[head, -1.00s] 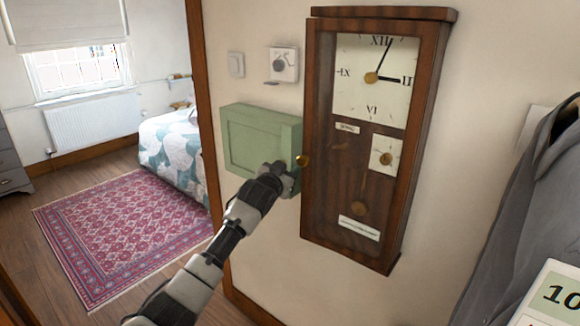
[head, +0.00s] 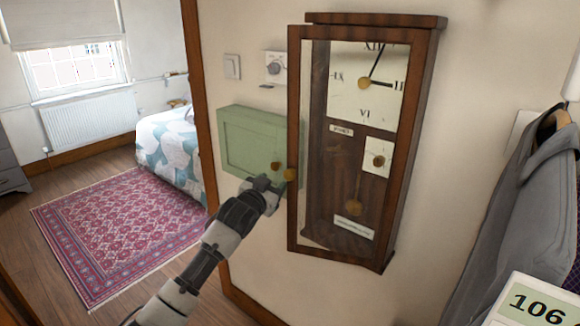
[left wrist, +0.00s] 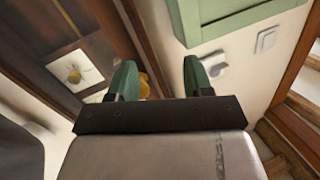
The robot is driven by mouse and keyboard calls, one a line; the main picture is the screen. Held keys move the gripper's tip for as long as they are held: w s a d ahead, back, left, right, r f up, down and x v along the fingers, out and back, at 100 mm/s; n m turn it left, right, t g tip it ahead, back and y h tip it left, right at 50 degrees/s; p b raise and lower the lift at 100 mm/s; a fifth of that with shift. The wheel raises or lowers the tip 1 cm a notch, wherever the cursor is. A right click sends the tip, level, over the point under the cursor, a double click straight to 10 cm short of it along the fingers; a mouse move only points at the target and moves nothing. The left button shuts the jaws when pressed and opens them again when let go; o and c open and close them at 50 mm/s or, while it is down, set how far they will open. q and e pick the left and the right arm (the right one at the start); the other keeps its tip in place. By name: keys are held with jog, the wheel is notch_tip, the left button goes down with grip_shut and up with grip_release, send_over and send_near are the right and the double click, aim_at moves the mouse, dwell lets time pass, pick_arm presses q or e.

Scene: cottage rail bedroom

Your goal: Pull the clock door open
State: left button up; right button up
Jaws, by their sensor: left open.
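The wall clock (head: 422,95) has a dark wooden case, a white dial (head: 372,105) and a pendulum. Its glazed door (head: 295,120) stands slightly ajar, its left edge out from the case. A round brass knob (head: 290,174) is on that edge. My left gripper (head: 266,183) is beside the knob, in front of the green box. In the left wrist view, my left gripper (left wrist: 160,80) has its green fingers apart. The brass knob (left wrist: 146,87) shows between them, close to the left finger; contact is unclear. My right gripper is out of view.
A green box (head: 250,145) hangs on the wall left of the clock, close behind the gripper. A thermostat (head: 278,68) and switch (head: 232,66) are above it. A grey jacket (head: 520,200) hangs at right.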

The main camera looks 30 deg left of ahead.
pick_arm(q)
jog(key=s, duration=0.1)
jog(key=s+d+r+p, duration=0.1)
jog(key=s, duration=0.3)
jog(key=shift+d+r+p, duration=0.2)
jog(key=shift+r+p, duration=0.1)
jog(key=shift+p, duration=0.1)
dwell(0.4)
jog(key=shift+s, duration=0.1)
jog(key=s+d+b, duration=0.2)
jog(key=s+b, duration=0.2)
jog(key=s, duration=0.6)
jog(key=shift+s+f, duration=0.3)
jog(key=shift+s, duration=0.05)
